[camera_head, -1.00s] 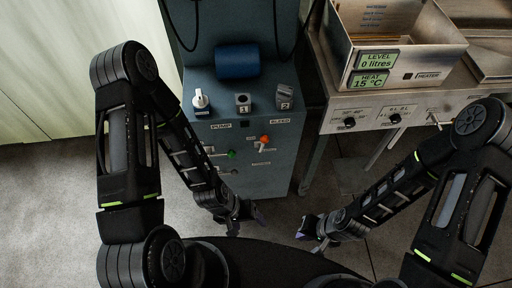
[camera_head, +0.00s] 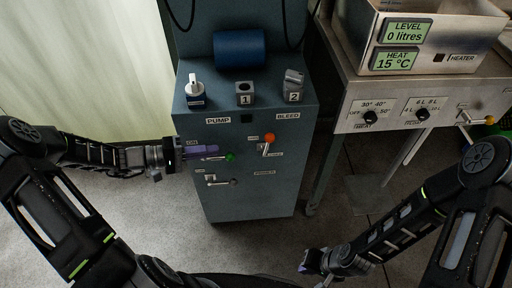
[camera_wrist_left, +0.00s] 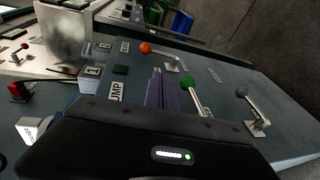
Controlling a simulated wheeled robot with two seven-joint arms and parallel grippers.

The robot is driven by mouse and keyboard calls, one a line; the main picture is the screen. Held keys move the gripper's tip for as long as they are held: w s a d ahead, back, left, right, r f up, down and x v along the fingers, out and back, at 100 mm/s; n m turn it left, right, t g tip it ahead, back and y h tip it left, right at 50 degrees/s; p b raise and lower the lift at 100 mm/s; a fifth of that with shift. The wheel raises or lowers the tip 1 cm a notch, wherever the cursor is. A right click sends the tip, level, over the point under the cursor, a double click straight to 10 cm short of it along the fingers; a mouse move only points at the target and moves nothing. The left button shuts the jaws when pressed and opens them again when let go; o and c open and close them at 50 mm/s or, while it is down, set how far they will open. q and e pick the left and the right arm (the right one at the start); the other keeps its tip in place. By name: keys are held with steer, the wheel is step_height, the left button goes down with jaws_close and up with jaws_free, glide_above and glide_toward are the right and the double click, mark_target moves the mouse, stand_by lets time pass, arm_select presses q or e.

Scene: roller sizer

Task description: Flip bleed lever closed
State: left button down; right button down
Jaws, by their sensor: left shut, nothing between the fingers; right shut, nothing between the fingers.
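The bleed lever (camera_head: 268,143) has an orange knob and sits on the upper right of the cabinet's front, below the BLEED label (camera_head: 287,116). Its knob is at the top of its slot in the head view. It also shows in the left wrist view (camera_wrist_left: 146,48), beyond my fingertips. My left gripper (camera_head: 214,149) is shut and empty, its purple fingers at the cabinet's front left, just above the green-knobbed lever (camera_head: 229,157) and apart from the orange knob. I cannot tell whether it touches the green one. My right gripper (camera_head: 308,262) is shut and empty, low in front of the cabinet.
A grey-knobbed lever (camera_head: 233,182) sits lower on the blue-grey cabinet (camera_head: 250,207). A steel bench (camera_head: 370,103) with dials and a heater tank stands at right. Floor between is free.

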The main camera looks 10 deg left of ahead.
mark_target(267, 145)
arm_select(q)
steer(key=shift+s+d+r+m+h, duration=0.15)
steer(key=shift+d+r+m+h, duration=0.15)
steer(key=shift+r+m, duration=0.1)
steer(key=x, duration=1.4)
steer(key=shift+a, duration=0.1)
